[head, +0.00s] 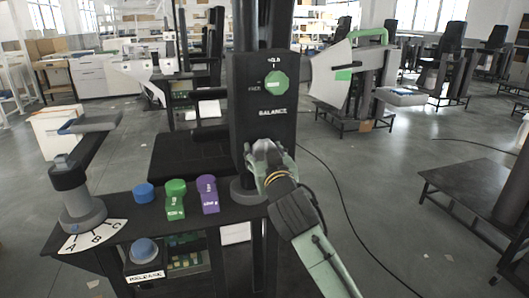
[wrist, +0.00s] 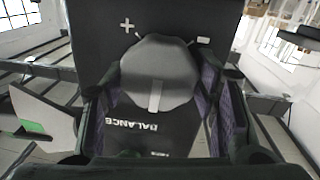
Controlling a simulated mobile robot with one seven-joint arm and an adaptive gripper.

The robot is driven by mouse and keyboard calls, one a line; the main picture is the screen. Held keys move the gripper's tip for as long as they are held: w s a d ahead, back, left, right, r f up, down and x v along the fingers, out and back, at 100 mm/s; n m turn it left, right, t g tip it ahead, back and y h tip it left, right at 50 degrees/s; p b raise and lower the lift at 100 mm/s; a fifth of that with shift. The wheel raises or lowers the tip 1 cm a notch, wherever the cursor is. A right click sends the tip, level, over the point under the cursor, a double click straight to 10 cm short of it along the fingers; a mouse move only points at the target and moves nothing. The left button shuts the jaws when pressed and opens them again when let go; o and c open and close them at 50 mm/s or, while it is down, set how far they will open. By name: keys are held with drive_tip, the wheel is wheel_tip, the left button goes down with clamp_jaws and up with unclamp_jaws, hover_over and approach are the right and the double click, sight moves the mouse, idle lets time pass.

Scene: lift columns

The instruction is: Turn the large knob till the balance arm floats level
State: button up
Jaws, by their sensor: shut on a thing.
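The large grey knob (wrist: 160,75) has a pale pointer line and sits on a dark panel (head: 248,98) marked BALANCE. Plus and minus signs show beside it in the wrist view. My gripper (head: 263,152) is shut on this knob, with one finger on each side of it in the wrist view. In the head view my gripper hides most of the knob. A smaller green knob (head: 275,84) sits above the BALANCE label, near the word FREE. I cannot tell for sure which part is the balance arm.
A black bench (head: 140,222) at left carries blue, green and purple pieces (head: 207,194). On its left stands a grey lever (head: 85,165) over an A, B, C scale. A blue button (head: 144,250) is marked RELEASE. Open floor with a cable lies to the right.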

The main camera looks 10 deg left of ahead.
drive_tip(key=n+b, duration=0.4)
drive_tip(key=shift+f+n, duration=0.25)
drive_tip(key=shift+n, duration=0.05)
drive_tip(key=n+b, duration=0.4)
drive_tip(key=n, duration=0.1)
drive_tip(key=shift+r+n+y, duration=0.1)
drive_tip(key=shift+n+y, duration=0.2)
drive_tip(key=shift+t, duration=0.3)
drive_tip(key=o, duration=1.2)
drive_tip(key=shift+a, duration=0.1)
drive_tip(key=shift+c, duration=0.2)
drive_tip(key=shift+s, duration=0.1)
